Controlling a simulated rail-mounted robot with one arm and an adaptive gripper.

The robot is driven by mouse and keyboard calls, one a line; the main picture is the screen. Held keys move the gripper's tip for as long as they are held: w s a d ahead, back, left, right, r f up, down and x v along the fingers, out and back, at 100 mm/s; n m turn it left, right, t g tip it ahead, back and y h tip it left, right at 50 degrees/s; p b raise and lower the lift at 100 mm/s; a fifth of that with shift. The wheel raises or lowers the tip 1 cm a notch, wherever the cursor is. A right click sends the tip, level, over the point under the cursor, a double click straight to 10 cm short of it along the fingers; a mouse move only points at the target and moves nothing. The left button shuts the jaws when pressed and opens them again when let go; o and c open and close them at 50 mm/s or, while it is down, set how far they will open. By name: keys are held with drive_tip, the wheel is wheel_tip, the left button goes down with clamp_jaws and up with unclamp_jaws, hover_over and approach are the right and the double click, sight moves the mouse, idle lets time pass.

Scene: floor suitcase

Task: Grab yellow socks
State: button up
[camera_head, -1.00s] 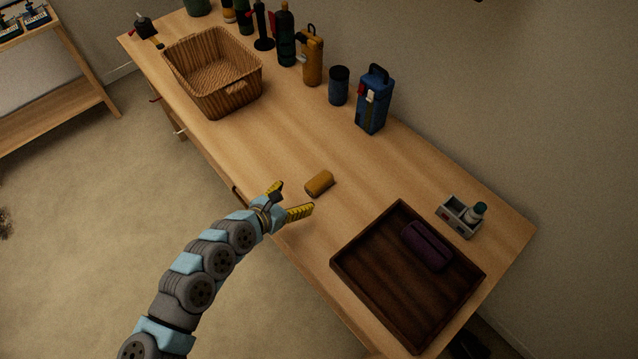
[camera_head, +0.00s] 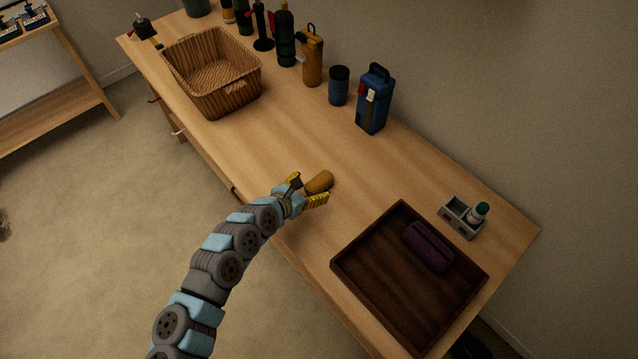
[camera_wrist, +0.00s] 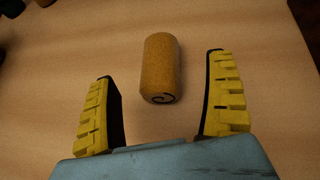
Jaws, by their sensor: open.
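The rolled yellow socks (camera_head: 319,181) lie on the wooden table near its front edge. In the wrist view the yellow socks (camera_wrist: 161,67) are a mustard roll with a dark spiral on the near end. My gripper (camera_head: 306,190) is open, with its yellow ribbed fingers pointing at the roll. In the wrist view my gripper (camera_wrist: 160,98) has one finger on each side of the roll's near end. Gaps show on both sides, and most of the roll lies beyond the fingertips.
A dark wooden tray (camera_head: 347,270) with a purple roll (camera_head: 428,247) in it stands to the right. A wicker basket (camera_head: 226,107) stands at the far left. A blue lantern-like box (camera_head: 374,100), a dark blue can (camera_head: 339,86) and several bottles line the wall side. The tabletop around the socks is clear.

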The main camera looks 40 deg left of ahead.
sight(318, 181)
drive_tip(key=x, duration=0.3)
drive_tip(key=shift+w+a+r, duration=0.15)
drive_tip(key=shift+w+a, duration=0.05)
drive_tip(key=shift+x, duration=0.9)
drive_tip(key=shift+s, duration=0.1)
drive_tip(key=c, duration=1.4)
